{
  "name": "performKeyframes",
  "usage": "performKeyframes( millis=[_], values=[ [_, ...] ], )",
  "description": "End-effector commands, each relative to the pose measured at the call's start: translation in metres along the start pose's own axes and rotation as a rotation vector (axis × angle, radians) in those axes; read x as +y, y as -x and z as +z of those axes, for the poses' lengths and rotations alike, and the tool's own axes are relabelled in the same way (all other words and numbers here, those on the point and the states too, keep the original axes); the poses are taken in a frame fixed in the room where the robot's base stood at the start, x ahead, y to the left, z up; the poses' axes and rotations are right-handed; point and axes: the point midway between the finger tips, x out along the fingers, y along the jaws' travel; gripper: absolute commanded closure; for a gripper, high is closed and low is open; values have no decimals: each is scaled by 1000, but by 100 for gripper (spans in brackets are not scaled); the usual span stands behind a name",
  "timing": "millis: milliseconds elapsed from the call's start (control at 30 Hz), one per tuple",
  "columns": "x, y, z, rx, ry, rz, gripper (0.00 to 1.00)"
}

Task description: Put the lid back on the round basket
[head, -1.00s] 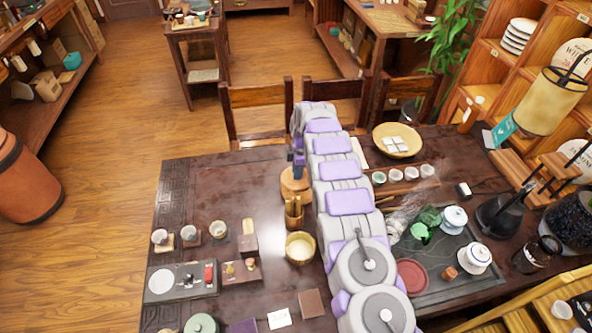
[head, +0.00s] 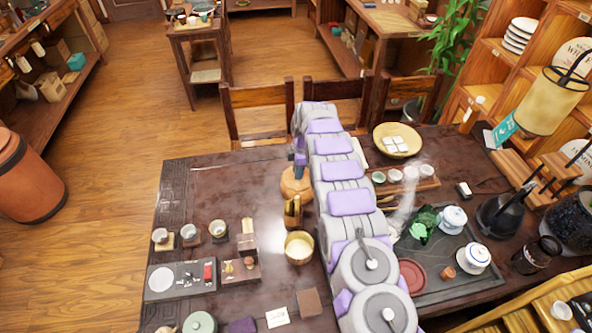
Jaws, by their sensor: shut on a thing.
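A round tan lid (head: 293,190) is under my gripper (head: 299,171), left of my arm near the back of the table. My gripper points down and is shut on the lid, though the contact is small and partly hidden. The lid looks slightly tilted; I cannot tell how far it is above the table. The round basket (head: 299,259), pale and open at the top, stands upright on the table nearer to me, apart from the lid. My arm passes close to its right side.
A wooden tool holder (head: 293,211) stands between lid and basket. Small cups and a dark tray (head: 181,291) lie left. A shallow yellow bowl (head: 397,152) with white pieces and a tea tray (head: 452,290) are right of my arm. The back-left tabletop is clear.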

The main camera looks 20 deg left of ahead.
Motion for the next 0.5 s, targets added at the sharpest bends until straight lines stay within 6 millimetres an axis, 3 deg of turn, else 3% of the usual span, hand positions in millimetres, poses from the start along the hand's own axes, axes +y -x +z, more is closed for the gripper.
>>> performKeyframes(
  millis=[500],
  values=[
    [-3, 2, 8, -1, 0, 0, 100]
  ],
)
